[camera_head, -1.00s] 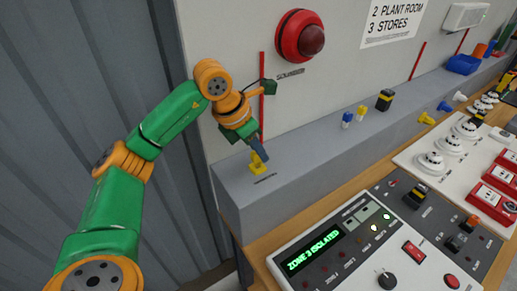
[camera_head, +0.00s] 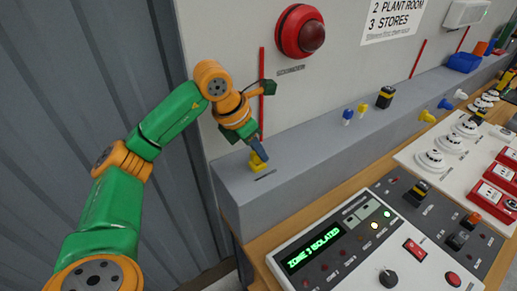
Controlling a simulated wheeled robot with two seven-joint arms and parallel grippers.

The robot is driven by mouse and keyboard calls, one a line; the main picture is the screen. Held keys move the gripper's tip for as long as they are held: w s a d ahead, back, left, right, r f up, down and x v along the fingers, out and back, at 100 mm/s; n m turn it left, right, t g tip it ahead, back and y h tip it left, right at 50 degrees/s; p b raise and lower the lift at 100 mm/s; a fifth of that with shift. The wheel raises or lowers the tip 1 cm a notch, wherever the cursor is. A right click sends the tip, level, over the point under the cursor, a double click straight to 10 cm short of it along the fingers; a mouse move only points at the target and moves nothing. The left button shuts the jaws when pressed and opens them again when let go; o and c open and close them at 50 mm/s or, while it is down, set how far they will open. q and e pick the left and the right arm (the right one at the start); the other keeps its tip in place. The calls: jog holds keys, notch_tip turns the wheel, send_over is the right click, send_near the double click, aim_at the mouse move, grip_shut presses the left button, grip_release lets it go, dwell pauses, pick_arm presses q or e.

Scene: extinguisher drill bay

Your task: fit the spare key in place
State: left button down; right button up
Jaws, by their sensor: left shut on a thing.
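My left gripper (camera_head: 258,151) is shut on a yellow key-like piece (camera_head: 258,163) at the left end of the grey ledge (camera_head: 320,150). The piece is upright, just behind a small dark label on the ledge top. I cannot tell whether it is seated in the ledge or only touching it, and the gripper hides its upper part. A blue key-like piece (camera_head: 348,115) and a yellow one (camera_head: 362,110) stand farther right on the ledge. My right gripper is out of view.
A control panel (camera_head: 335,262) reading "ZONE 3 ISOLATED" lies in front of the ledge. A red sounder (camera_head: 300,31) is on the wall behind my arm. A black and yellow block (camera_head: 385,97) and a blue bin (camera_head: 464,62) stand farther right.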

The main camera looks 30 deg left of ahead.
pick_arm(q)
jog(key=shift+f, duration=0.25)
jog(key=shift+c, duration=2.2)
grip_release()
notch_tip(320, 180, up, 7)
jog(key=p, duration=0.6)
jog(key=shift+r, duration=0.15)
jog(key=shift+f, duration=0.2)
